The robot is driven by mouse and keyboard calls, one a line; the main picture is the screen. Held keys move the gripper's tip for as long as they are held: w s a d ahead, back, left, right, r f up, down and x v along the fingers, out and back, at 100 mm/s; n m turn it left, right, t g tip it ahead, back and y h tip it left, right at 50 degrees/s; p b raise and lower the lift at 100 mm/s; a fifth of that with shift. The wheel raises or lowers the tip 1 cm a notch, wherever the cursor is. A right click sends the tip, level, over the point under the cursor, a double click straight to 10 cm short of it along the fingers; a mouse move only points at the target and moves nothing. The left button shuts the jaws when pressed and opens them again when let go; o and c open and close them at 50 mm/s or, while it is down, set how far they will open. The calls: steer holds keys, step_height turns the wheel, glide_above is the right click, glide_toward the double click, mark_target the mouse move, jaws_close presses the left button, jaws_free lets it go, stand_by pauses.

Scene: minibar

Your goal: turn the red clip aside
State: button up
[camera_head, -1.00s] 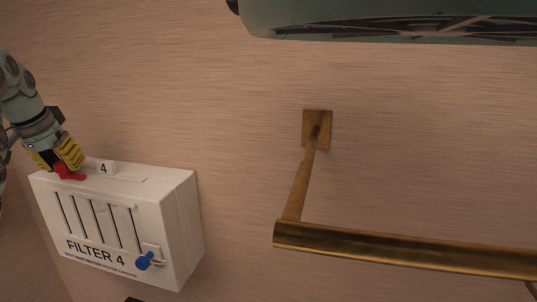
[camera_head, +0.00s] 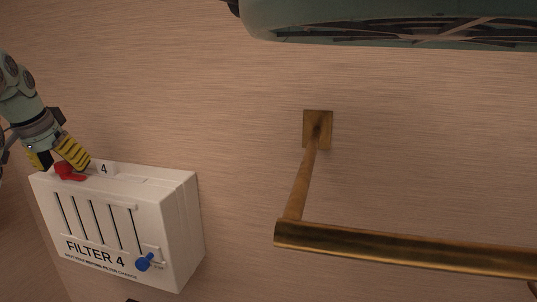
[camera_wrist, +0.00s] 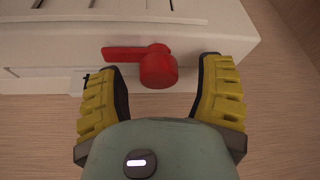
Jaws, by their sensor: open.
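The red clip (camera_head: 68,172) sits on top of the white box marked FILTER 4 (camera_head: 187,228), near its left end. In the wrist view the red clip (camera_wrist: 158,68) shows a round knob with a flat arm pointing left. My gripper (camera_head: 61,164) is at the box's top left, with its yellow-padded fingers apart. In the wrist view my gripper (camera_wrist: 162,72) is open, with one finger on each side of the knob. The left fingertip is just below the clip's arm. I cannot tell if either finger touches the clip.
A blue knob (camera_head: 144,261) is on the box's front, low and right of the slots. A brass rail (camera_head: 400,253) stands out from the wall to the right. A green unit (camera_head: 390,20) hangs at the top. The wall between is bare.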

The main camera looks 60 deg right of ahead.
steer(key=shift+r, duration=0.1)
steer(key=v, duration=0.7)
steer(key=shift+r, duration=0.2)
